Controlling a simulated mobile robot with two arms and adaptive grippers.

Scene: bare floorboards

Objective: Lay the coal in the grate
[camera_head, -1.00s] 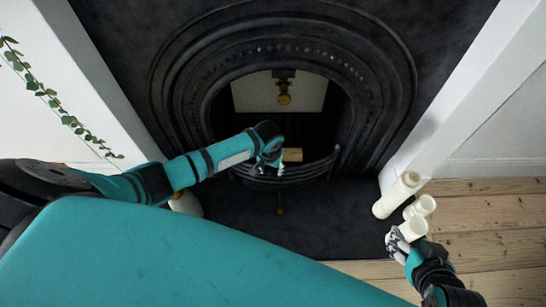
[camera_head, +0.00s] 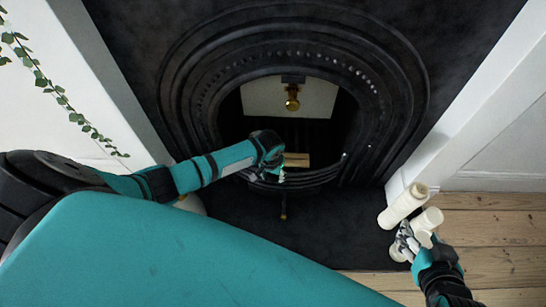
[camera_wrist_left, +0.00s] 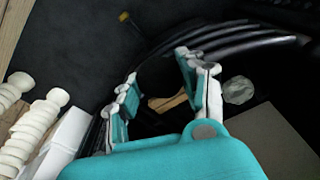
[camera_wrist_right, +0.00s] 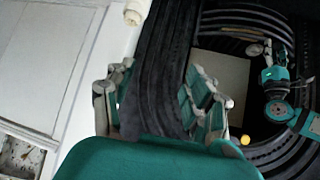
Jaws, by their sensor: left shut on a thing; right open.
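The black grate (camera_head: 315,178) stands in the arched fireplace opening, with a pale wooden block (camera_head: 297,159) in it. The block also shows between the fingers in the left wrist view (camera_wrist_left: 170,102). My left gripper (camera_head: 272,167) is over the grate's front bars, left of the block. It is shut on a dark thing, apparently the coal (camera_wrist_left: 152,78), which barely stands out from the black grate. A greyish round lump (camera_wrist_left: 238,90) lies beside the fingers in the left wrist view. My right gripper (camera_head: 407,240) is open, by the white candles.
A brass knob (camera_head: 292,98) is at the back of the fireplace. Ivy (camera_head: 60,95) hangs at the left.

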